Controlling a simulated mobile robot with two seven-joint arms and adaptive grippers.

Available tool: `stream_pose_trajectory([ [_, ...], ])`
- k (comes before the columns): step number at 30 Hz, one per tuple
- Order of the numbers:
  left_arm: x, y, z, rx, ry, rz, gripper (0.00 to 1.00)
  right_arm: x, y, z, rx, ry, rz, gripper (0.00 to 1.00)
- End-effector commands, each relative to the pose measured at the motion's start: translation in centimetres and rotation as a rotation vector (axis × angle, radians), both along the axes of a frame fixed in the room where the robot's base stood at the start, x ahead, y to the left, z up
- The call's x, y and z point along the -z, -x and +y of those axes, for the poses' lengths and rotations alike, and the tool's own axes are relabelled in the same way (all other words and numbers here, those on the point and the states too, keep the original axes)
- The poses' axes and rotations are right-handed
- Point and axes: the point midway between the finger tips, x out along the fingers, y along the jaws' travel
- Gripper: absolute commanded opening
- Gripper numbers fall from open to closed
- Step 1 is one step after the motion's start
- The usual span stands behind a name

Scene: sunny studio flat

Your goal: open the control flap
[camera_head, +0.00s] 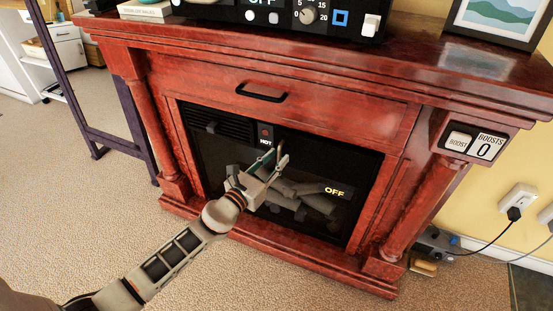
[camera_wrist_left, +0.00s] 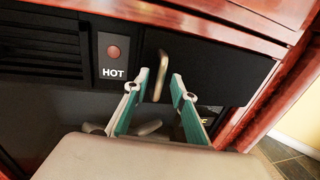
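The control flap (camera_head: 335,158) is a black panel across the upper right of the fireplace insert, right of the HOT label, and looks shut. In the left wrist view the flap (camera_wrist_left: 225,72) carries a small upright brass handle (camera_wrist_left: 160,72). My left gripper (camera_head: 272,160) is in front of the insert, at the flap's left end. In the left wrist view its two green-padded fingers (camera_wrist_left: 158,84) are apart, one on each side of the handle, with gaps showing on both sides. Whether the fingertips reach past the handle is unclear. My right gripper is not in view.
The red wooden fireplace surround (camera_head: 330,110) has a black bar handle (camera_head: 262,93) above the insert. A vent grille (camera_wrist_left: 40,50) and the HOT indicator (camera_wrist_left: 113,55) lie left of the flap. Carpet (camera_head: 90,210) is clear at the left.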

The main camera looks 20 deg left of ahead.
Motion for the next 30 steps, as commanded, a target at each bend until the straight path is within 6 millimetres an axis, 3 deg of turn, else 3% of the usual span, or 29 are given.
stream_pose_trajectory([
  [10, 0.0, -0.5, -0.1, 0.000, 0.000, 0.000, 0.26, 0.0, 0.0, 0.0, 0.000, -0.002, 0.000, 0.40],
  [13, 0.0, -0.5, -0.1, 0.000, 0.000, 0.000, 0.00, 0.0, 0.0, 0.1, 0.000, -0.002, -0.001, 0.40],
  [23, -0.1, -0.3, -0.4, -0.004, 0.002, -0.001, 0.00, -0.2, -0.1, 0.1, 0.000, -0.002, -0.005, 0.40],
  [30, -0.3, 0.4, -1.7, -0.041, 0.006, -0.001, 0.00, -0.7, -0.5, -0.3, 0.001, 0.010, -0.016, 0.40],
])
